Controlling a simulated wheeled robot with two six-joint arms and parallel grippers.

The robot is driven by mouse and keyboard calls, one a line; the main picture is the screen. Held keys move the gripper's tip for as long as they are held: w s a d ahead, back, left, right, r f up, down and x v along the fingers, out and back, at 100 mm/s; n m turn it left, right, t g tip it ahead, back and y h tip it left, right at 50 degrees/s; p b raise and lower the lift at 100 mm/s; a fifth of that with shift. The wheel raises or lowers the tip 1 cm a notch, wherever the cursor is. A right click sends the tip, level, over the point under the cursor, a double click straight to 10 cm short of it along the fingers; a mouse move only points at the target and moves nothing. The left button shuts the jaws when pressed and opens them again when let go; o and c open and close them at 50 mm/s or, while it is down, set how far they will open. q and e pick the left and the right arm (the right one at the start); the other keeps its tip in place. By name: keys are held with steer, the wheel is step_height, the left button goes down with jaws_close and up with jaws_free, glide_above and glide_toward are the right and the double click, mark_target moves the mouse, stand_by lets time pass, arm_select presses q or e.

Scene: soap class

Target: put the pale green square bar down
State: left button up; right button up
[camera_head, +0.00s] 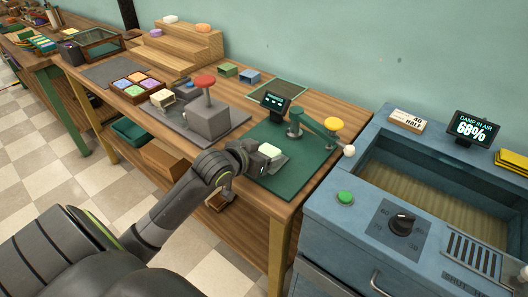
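The pale green square bar (269,151) shows at the end of my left gripper (264,158), over the dark green mat (298,176) on the wooden table. A light grey surface shows just beside and under the bar; I cannot tell if it is a finger or a plate. The arm reaches in from the lower left, and the wrist hides part of the fingers. I cannot tell if the fingers press on the bar or if it rests on something. My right gripper is out of view.
A grey press with a red knob (205,82) stands to the left. A tray of coloured bars (137,84) lies farther left.

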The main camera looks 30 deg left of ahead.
arm_select(q)
steer(key=shift+o, duration=0.3)
steer(key=shift+r, duration=0.1)
steer(key=p+v, duration=0.1)
steer(key=v, duration=0.9)
steer(key=shift+s+a+r+p, duration=0.1)
steer(key=shift+s+p, duration=0.2)
steer(key=shift+s+r, duration=0.3)
steer(key=shift+s, duration=0.3)
